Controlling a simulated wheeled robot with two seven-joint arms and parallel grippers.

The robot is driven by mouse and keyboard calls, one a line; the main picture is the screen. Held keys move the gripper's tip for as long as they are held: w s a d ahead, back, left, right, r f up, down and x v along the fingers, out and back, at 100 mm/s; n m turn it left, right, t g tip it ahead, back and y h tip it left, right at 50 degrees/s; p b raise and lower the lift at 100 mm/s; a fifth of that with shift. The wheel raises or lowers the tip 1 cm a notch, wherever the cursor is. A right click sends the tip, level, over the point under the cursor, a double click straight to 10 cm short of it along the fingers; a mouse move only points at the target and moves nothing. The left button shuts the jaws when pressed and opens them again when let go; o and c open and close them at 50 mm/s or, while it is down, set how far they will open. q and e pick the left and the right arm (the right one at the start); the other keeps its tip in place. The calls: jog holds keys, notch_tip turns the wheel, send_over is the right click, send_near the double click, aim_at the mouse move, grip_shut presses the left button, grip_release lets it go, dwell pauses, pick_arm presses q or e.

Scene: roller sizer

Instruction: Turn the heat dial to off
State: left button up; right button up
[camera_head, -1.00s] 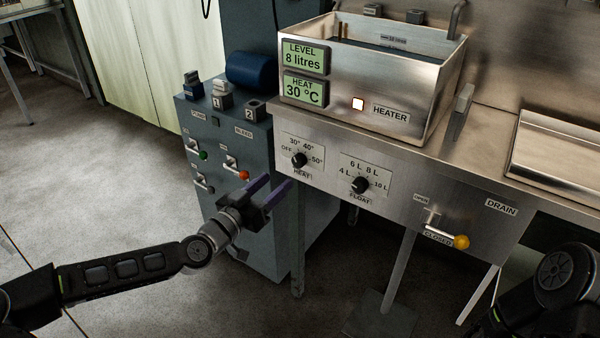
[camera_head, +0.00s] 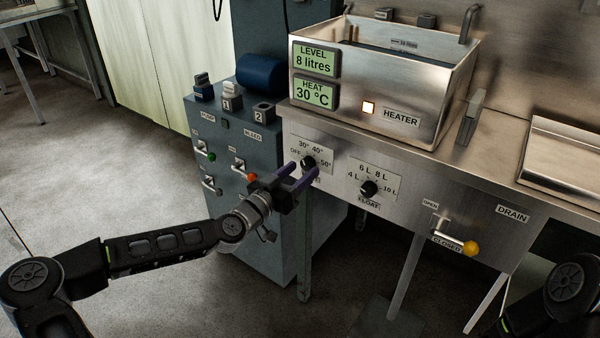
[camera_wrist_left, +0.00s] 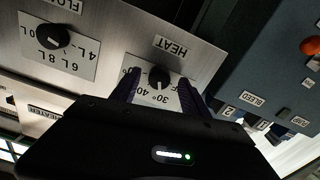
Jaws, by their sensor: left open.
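The heat dial (camera_head: 308,162) is a small black knob on the steel front panel, with OFF, 30°, 40° and 50° marked around it. My left gripper (camera_head: 305,170) is open in front of it, its two purple fingers pointing at the panel and partly covering the HEAT label. In the left wrist view the dial (camera_wrist_left: 159,77) appears upside down between the open fingers (camera_wrist_left: 160,86); contact cannot be made out. Its exact pointer setting is too small to read surely. The heat display (camera_head: 316,94) reads 30 °C. My right gripper is out of view.
The float dial (camera_head: 369,188) sits right of the heat dial, and the drain lever with a yellow knob (camera_head: 470,248) is further right. A grey-blue cabinet (camera_head: 235,215) with valves and switches stands left. The heater light (camera_head: 368,107) is lit.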

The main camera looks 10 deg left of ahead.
pick_arm(q)
jog(key=shift+w+d, duration=0.1)
jog(key=shift+w, duration=0.1)
grip_shut()
dwell(0.6)
